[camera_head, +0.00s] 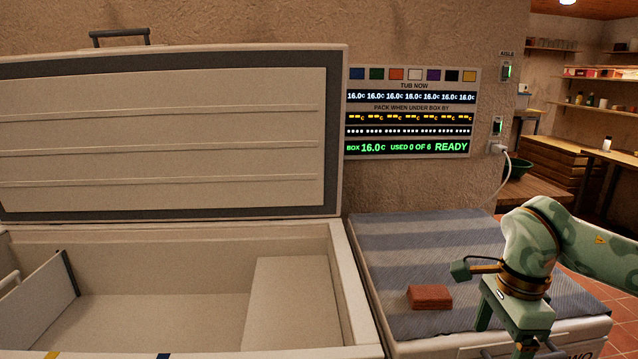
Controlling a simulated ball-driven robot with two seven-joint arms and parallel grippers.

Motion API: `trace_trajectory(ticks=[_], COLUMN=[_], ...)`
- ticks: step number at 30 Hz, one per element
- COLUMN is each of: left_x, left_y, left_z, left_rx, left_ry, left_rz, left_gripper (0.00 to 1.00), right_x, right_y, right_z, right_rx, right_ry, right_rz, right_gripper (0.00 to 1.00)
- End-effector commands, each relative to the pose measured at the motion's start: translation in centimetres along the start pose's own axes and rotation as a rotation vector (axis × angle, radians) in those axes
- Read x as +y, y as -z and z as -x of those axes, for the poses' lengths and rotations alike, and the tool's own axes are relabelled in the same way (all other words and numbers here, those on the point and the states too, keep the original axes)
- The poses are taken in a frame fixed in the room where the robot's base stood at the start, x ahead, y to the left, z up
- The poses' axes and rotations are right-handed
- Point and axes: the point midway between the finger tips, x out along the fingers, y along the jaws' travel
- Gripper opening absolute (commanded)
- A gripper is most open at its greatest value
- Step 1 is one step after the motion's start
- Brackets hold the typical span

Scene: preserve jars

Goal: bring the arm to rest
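My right arm comes in from the right edge, green with dark and gold bands at the wrist. Its gripper (503,325) points down over the striped cloth, to the right of a red-brown block (430,297). The fingers look spread apart, with nothing seen between them; the lower part is near the frame's bottom. The block lies on the cloth and looks apart from the gripper. My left arm and gripper are not in view.
A large open chest (349,285) stands at left, its lid (165,125) raised and a divider inside. The striped cloth (395,240) covers a white unit beside it. A wall display (410,112) reads "USED 0 OF 6 READY". A cable and wooden shelving (555,150) are at right.

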Motion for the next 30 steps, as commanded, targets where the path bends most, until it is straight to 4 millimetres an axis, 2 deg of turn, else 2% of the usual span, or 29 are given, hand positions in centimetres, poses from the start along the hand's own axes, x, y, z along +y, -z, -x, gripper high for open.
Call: trace_trajectory(ticks=[5,11,17,20,23,24,26,27,29,30], left_x=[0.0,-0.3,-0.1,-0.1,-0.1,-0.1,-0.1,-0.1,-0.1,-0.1], left_y=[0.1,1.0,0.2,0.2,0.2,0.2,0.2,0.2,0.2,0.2], left_z=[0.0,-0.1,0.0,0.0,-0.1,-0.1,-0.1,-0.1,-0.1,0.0], left_rx=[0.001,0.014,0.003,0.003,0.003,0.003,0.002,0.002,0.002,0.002], left_ry=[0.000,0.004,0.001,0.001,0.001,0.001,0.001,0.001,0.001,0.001], left_rz=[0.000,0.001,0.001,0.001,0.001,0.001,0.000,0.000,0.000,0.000], left_gripper=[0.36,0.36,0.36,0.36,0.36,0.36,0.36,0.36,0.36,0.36], right_x=[-0.4,-0.9,-1.8,-2.8,-4.6,-5.4,-6.1,-6.0,-4.9,-3.7], right_y=[-2.5,-6.4,-12.3,-15.2,-17.0,-16.8,-15.2,-13.6,-11.2,-9.6], right_z=[-2.0,-4.8,-8.5,-10.8,-14.5,-17.0,-22.1,-25.4,-30.1,-33.2], right_rx=[-0.118,-0.317,-0.653,-0.871,-1.130,-1.236,-1.366,-1.416,-1.450,-1.455], right_ry=[-0.041,-0.113,-0.252,-0.358,-0.508,-0.580,-0.681,-0.728,-0.772,-0.788], right_rz=[-0.029,-0.107,-0.324,-0.539,-0.907,-1.121,-1.497,-1.721,-2.016,-2.196], right_gripper=[0.81,0.81,0.81,0.81,0.81,0.81,0.81,0.81,0.81,0.81])
